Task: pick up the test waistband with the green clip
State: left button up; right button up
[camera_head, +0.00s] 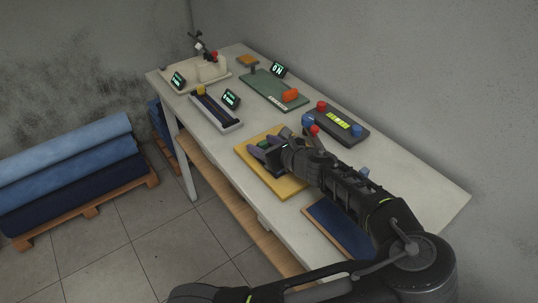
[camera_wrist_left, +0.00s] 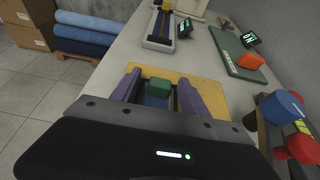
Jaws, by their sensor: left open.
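In the left wrist view a green clip (camera_wrist_left: 159,86) sits on a dark blue strip of fabric (camera_wrist_left: 154,101), which looks like the test waistband. Both are over a yellow board (camera_wrist_left: 212,84), which also shows in the head view (camera_head: 281,188). My left gripper (camera_head: 262,150) is open above the board. In the left wrist view its two purple-grey fingers (camera_wrist_left: 158,92) stand on either side of the clip, with gaps visible. Whether they touch the fabric I cannot tell. The gripper body hides the near part of the fabric. My right gripper is not in view.
On the white table (camera_head: 432,196), a dark control box (camera_head: 336,124) with red and blue knobs stands right of the board. A green plate (camera_head: 270,88) with an orange block and a grey tray (camera_head: 215,112) lie beyond. A dark blue panel (camera_head: 340,226) lies nearer.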

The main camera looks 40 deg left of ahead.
aim_at(264, 143)
pick_arm(q)
jog(key=c, duration=1)
jog(key=shift+c, duration=0.2)
notch_tip(264, 143, up, 10)
jog(key=shift+r, duration=0.1)
dwell(0.6)
